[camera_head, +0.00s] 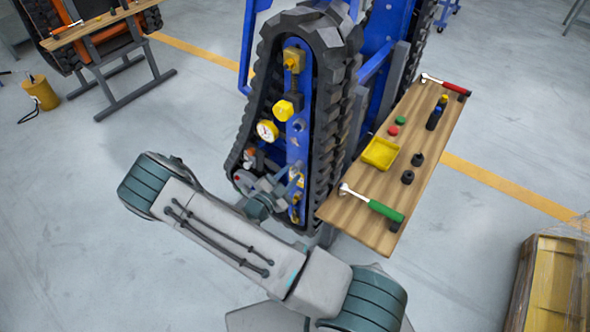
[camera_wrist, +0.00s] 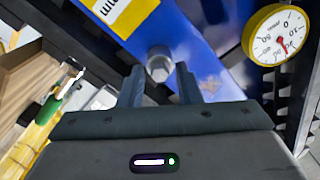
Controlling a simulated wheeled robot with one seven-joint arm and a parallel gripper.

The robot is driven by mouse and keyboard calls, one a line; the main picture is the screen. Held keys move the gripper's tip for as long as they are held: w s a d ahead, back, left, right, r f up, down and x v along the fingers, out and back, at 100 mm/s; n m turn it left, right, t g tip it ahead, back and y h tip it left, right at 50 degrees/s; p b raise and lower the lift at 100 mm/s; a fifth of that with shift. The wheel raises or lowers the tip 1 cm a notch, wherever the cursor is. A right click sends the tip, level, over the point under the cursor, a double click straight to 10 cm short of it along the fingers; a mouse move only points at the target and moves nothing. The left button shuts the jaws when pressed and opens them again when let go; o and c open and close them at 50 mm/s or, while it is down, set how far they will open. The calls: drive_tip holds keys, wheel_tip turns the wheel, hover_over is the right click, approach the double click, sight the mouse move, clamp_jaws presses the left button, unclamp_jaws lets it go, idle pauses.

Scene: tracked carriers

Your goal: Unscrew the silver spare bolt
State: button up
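The silver bolt (camera_wrist: 159,64) shows its round head on the blue panel (camera_wrist: 190,30) in the wrist view. My gripper (camera_wrist: 160,78) is open, with one dark finger on each side of the bolt head and visible gaps between. The bolt head lies at about fingertip level in the picture; I cannot tell how deep it is between the fingers. In the head view my gripper (camera_head: 272,196) is at the lower part of the blue track panel (camera_head: 297,135), and the bolt cannot be made out there.
A gauge (camera_wrist: 279,36) is right of the bolt, and a yellow label (camera_wrist: 120,12) is above left. Black track (camera_head: 327,120) surrounds the panel. A wooden bench (camera_head: 375,185) at right holds a yellow tray (camera_head: 380,153), a green-handled tool (camera_head: 385,211) and a red-handled tool (camera_head: 455,88).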

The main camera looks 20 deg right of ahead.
drive_tip(key=m, duration=0.3)
drive_tip(key=shift+b, duration=0.3)
drive_tip(key=m+b, duration=0.1)
drive_tip(key=m, duration=0.3)
drive_tip(key=shift+m, duration=0.3)
drive_tip(key=m+b, duration=0.2)
drive_tip(key=m, duration=0.4)
drive_tip(key=shift+f+m, duration=0.1)
drive_tip(key=shift+m, duration=0.3)
drive_tip(key=m+b, duration=0.1)
drive_tip(key=m, duration=0.3)
drive_tip(key=m+b, duration=0.6)
drive_tip(key=m, duration=0.3)
drive_tip(key=shift+m, duration=0.4)
